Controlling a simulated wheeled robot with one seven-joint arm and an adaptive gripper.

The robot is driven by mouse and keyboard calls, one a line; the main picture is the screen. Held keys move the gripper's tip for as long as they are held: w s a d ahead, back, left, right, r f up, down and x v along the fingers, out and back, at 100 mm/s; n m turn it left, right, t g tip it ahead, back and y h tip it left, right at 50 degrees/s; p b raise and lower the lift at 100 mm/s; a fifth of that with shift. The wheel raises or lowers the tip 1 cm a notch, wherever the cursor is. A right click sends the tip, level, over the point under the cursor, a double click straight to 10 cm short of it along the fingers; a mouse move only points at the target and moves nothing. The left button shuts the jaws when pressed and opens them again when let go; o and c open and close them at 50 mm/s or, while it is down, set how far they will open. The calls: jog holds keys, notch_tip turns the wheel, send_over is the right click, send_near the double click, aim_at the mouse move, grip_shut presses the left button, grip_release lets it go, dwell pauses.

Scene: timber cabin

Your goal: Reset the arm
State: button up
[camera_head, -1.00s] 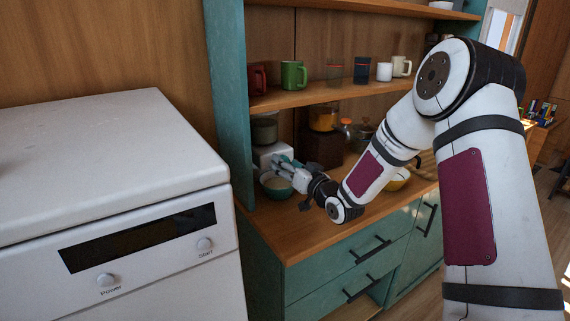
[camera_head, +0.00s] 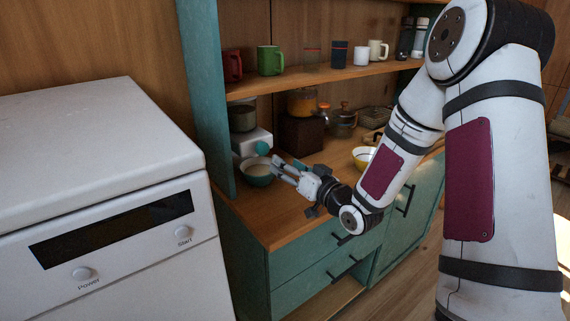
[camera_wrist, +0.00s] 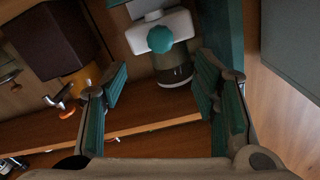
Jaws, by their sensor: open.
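My gripper (camera_head: 276,165) is open and reaches over the wooden counter of the teal cabinet. The bowl is not seen there. My arm spans the right side of the head view, bent at the elbow.
A yellow bowl (camera_head: 363,154) sits farther right on the counter (camera_head: 262,218). Mugs line the shelf (camera_head: 300,80) above. A white dishwasher (camera_head: 85,150) stands left.

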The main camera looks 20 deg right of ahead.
jog(key=s+d+r+g+h+p, duration=0.1)
jog(key=s+r+g+h+p, duration=0.1)
jog(key=s+r+g+h, duration=0.5)
jog(key=s+r+g+p, duration=0.1)
jog(key=s+r+p, duration=0.3)
jog(key=s, duration=0.6)
jog(key=s+a+r+g+p, duration=0.1)
jog(key=s+a+r+g, duration=0.1)
jog(key=s, duration=1)
jog(key=s+a+r+g+y, duration=0.1)
jog(key=s+a+r+g, duration=0.1)
jog(key=s, duration=1)
jog(key=shift+s+a+r+g+p, duration=0.25)
jog(key=shift+s+r+g+p, duration=0.1)
jog(key=shift+r+g, duration=0.2)
